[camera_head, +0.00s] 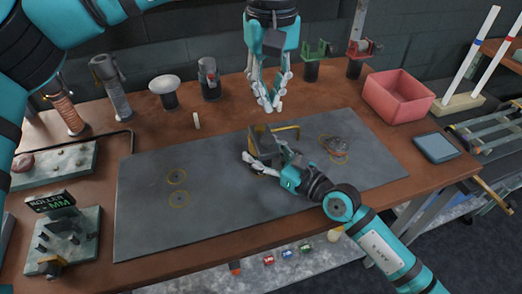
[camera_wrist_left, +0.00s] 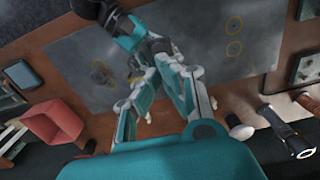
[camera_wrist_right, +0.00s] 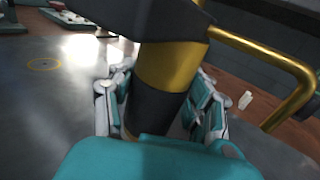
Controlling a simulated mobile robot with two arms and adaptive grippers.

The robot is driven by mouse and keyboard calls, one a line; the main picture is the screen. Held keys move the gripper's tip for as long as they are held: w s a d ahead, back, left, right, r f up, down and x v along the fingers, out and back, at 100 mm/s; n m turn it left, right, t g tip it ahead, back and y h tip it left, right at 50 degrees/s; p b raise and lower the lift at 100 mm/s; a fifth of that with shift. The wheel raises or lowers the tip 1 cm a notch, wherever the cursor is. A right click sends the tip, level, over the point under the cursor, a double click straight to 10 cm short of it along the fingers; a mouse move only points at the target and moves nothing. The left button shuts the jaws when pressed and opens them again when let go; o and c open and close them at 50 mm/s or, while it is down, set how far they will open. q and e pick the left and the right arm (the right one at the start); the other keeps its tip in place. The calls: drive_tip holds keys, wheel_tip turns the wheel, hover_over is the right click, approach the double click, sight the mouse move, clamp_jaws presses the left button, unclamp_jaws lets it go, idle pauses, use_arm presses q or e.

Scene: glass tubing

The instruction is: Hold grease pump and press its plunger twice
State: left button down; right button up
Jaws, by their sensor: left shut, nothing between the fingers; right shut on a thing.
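The grease pump (camera_head: 264,146) stands on the dark mat (camera_head: 145,225), a dark body with a bent brass spout. In the right wrist view the pump (camera_wrist_right: 170,75) is a dark cylinder with a gold band, and its spout reaches to the right. My right gripper (camera_head: 258,166) is shut around the pump's lower body, with a finger on either side. My left gripper (camera_head: 271,107) points down, shut and empty, in the air near the pump's top and apart from it. It also shows in the left wrist view (camera_wrist_left: 160,50). The plunger's top is hard to make out.
A pink bin (camera_head: 398,96) and a blue-grey tablet (camera_head: 436,147) are at the right. A round metal part (camera_head: 337,147) lies on the mat. Several tools stand along the back, including a white-topped stand (camera_head: 165,88). The mat's left half is clear.

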sight(268, 138)
use_arm(q)
drive_tip(key=shift+f, duration=2.9)
drive_tip(key=shift+f, duration=0.15)
drive_tip(key=shift+f, duration=1.45)
drive_tip(key=shift+r, duration=0.8)
drive_tip(key=shift+f, duration=0.25)
